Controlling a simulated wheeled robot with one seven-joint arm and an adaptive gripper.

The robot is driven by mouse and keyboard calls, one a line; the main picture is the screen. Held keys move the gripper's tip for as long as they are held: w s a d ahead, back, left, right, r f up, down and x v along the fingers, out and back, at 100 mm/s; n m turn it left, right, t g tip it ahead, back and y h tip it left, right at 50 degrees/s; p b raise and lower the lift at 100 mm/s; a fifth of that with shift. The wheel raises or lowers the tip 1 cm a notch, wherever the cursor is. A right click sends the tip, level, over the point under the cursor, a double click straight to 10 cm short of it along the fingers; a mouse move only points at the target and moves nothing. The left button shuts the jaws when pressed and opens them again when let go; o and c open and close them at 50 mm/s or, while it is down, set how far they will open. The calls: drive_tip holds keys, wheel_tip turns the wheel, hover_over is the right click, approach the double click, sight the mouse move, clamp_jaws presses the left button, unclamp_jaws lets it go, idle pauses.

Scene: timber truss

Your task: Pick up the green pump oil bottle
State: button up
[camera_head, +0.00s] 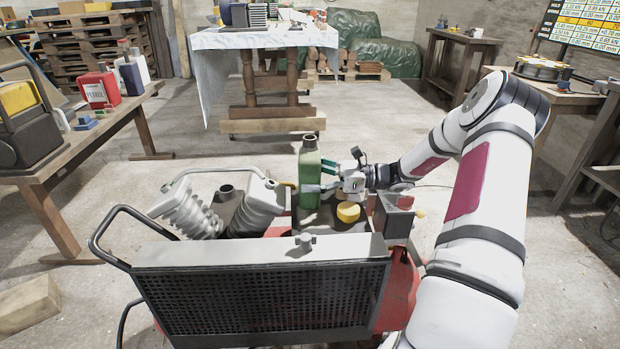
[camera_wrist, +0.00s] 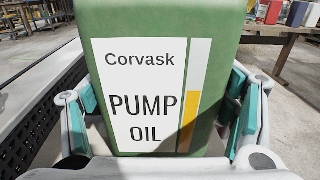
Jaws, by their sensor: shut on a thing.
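The green pump oil bottle (camera_head: 309,178) stands upright over the compressor-like machine, with an open dark neck at its top. In the wrist view the bottle (camera_wrist: 215,60) fills the middle, its white label reading "Corvask PUMP OIL". My gripper (camera_head: 325,178) reaches it from the right in the head view. The fingers, with teal pads, lie on both sides of the bottle in the wrist view (camera_wrist: 160,120), shut on it.
The machine (camera_head: 262,250) has grey finned cylinders (camera_head: 190,212), a black handle (camera_head: 105,240) and a yellow cap (camera_head: 348,211) close by the gripper. A wooden bench (camera_head: 60,165) with a red can (camera_head: 98,89) stands left. A cloth-covered table (camera_head: 270,38) stands behind. Open floor lies between.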

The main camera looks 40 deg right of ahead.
sight(310, 152)
drive_tip(key=shift+r, duration=0.2)
drive_tip(key=shift+r+p, duration=2.1)
drive_tip(key=shift+r, duration=2.6)
drive_tip(key=shift+r, duration=0.1)
